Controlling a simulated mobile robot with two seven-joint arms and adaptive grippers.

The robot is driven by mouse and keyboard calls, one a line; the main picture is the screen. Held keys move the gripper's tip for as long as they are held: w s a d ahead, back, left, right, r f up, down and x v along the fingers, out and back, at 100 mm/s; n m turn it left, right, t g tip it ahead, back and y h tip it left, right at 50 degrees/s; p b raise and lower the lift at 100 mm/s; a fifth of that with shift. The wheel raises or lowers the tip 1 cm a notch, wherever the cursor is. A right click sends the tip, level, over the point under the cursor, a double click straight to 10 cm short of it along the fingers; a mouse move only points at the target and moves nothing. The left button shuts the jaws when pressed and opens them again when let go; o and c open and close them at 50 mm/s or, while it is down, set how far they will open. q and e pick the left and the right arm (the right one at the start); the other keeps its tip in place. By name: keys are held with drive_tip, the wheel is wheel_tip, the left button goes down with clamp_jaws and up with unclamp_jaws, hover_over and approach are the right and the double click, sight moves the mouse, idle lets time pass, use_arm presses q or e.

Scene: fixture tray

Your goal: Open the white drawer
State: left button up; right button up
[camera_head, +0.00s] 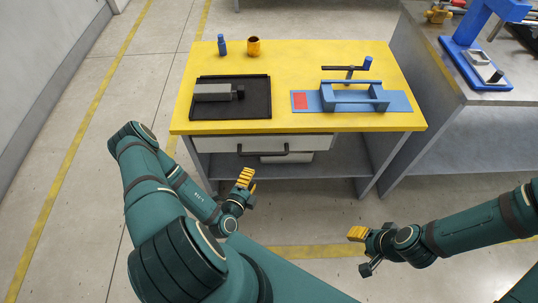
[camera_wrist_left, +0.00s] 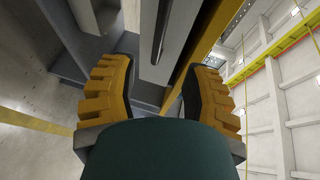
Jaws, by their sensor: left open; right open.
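The white drawer (camera_head: 220,145) is under the left part of the yellow table top and looks shut. Its dark bar handle (camera_head: 264,151) runs across the middle of the front. My left gripper (camera_head: 246,178) is open and empty, in front of and below the handle, apart from it. In the left wrist view the open yellow fingers (camera_wrist_left: 155,85) frame the pale drawer front (camera_wrist_left: 178,25), with the dark handle (camera_wrist_left: 162,30) ahead of them. My right gripper (camera_head: 358,250) is open and empty, lower right, well away from the drawer.
On the yellow table (camera_head: 300,60) are a black tray (camera_head: 258,100) with a grey vise-like part, a blue fixture (camera_head: 398,101), a blue bottle (camera_head: 222,45) and a yellow cup (camera_head: 254,46). A grey bench (camera_head: 430,60) stands right. The floor before the drawer is clear.

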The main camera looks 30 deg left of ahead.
sight(264, 153)
use_arm(q)
drive_tip(key=b+x, duration=0.2)
drive_tip(key=x, duration=1.1)
drive_tip(key=shift+r, duration=0.1)
clamp_jaws()
